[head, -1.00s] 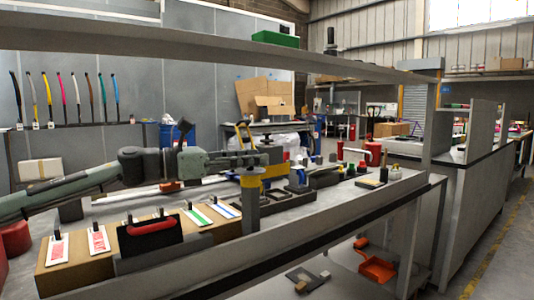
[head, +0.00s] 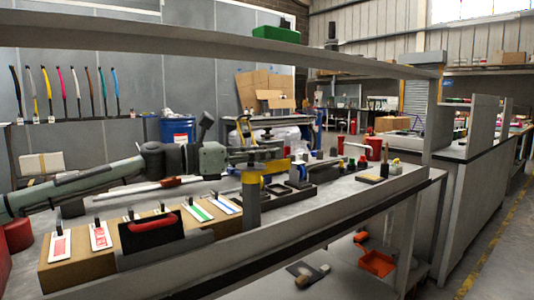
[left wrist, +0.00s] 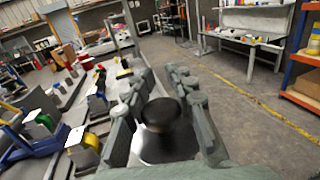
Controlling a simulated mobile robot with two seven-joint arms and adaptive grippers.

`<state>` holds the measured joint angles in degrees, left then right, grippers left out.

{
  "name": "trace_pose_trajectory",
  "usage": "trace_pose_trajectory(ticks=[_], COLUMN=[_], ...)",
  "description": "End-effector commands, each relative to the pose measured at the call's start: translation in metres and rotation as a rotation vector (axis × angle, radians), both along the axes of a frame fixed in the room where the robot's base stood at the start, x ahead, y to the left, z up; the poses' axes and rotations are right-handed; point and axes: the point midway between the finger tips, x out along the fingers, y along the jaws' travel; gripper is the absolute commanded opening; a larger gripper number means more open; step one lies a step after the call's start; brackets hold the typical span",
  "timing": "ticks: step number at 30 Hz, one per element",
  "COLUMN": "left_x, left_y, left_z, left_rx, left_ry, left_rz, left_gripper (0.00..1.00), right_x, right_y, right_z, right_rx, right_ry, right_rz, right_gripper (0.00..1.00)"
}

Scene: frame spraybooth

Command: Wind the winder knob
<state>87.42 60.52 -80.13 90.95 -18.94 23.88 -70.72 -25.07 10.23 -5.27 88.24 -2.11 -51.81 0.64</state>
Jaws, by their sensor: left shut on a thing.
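The winder knob shows in the left wrist view as a dark round knob (left wrist: 161,113) above a shiny grey metal surface. My left gripper (left wrist: 165,95) has its fingers on both sides of it and is shut on it. In the head view my left gripper (head: 268,155) reaches in from the left, roughly level, above a yellow bracket (head: 262,167) on a grey post (head: 251,203). The fingers hide much of what they hold there. My right gripper is not in view.
A cardboard-coloured block (head: 75,262) with striped cards and a black holder with a red handle (head: 150,226) stand left of the post. Black trays (head: 290,191) lie right of it. A shelf rail (head: 210,45) crosses above the arm.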

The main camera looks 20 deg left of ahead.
Motion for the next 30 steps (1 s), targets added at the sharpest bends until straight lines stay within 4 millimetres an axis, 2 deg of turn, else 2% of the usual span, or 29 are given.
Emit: trace_pose_trajectory(ticks=[17,30], left_x=[0.0008,0.006], left_y=[0.0016,0.0064], left_z=[0.001,0.0051], left_rx=[0.0,0.002], left_ry=[-0.002,-0.009], left_rz=[0.037,0.275], left_gripper=[0.0,0.0], right_x=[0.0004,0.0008], right_y=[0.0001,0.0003], right_z=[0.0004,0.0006], right_rx=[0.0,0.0], right_ry=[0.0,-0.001], right_rz=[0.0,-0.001], right_gripper=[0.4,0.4])
